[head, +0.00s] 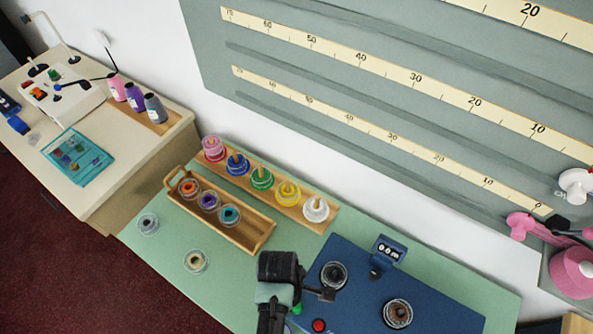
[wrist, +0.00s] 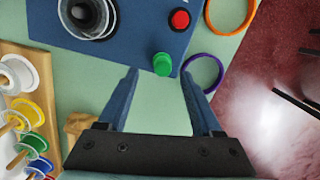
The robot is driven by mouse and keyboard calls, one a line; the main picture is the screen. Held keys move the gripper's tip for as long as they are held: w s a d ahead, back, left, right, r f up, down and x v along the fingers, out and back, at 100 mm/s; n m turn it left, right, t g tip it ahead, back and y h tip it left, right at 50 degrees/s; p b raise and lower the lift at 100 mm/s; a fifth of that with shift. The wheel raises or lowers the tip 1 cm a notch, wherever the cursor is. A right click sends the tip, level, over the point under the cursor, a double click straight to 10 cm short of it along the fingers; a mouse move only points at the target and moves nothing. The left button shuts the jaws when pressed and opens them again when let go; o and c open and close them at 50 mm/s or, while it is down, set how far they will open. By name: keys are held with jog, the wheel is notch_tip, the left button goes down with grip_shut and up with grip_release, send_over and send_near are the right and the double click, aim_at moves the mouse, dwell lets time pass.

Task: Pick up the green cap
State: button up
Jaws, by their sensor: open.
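The green cap (wrist: 162,63) is a small ridged green cylinder in the wrist view, at the edge of the blue machine (wrist: 130,30), near a red button (wrist: 179,20). A sliver of the cap (head: 297,309) shows in the head view, mostly hidden by my arm. My gripper (wrist: 160,82) is open and empty. In the wrist view the cap appears just beyond the gap between the fingertips, with no contact visible. I cannot tell its height gap from the fingers.
A purple ring (wrist: 203,74) and an orange ring (wrist: 229,12) lie near the cap on the green counter. Colored spools stand on a wooden rack (head: 322,229), beside a wooden tray (head: 258,237) of spools. The blue machine (head: 350,300) carries a small counter display (head: 388,248).

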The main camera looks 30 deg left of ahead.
aim_at(296, 304)
jog(key=shift+s+d+f, duration=0.1)
jog(key=shift+d+f, duration=0.1)
jog(key=shift+f, duration=0.9)
jog(key=shift+d+f, duration=0.15)
jog(key=shift+f, duration=0.9)
grip_shut()
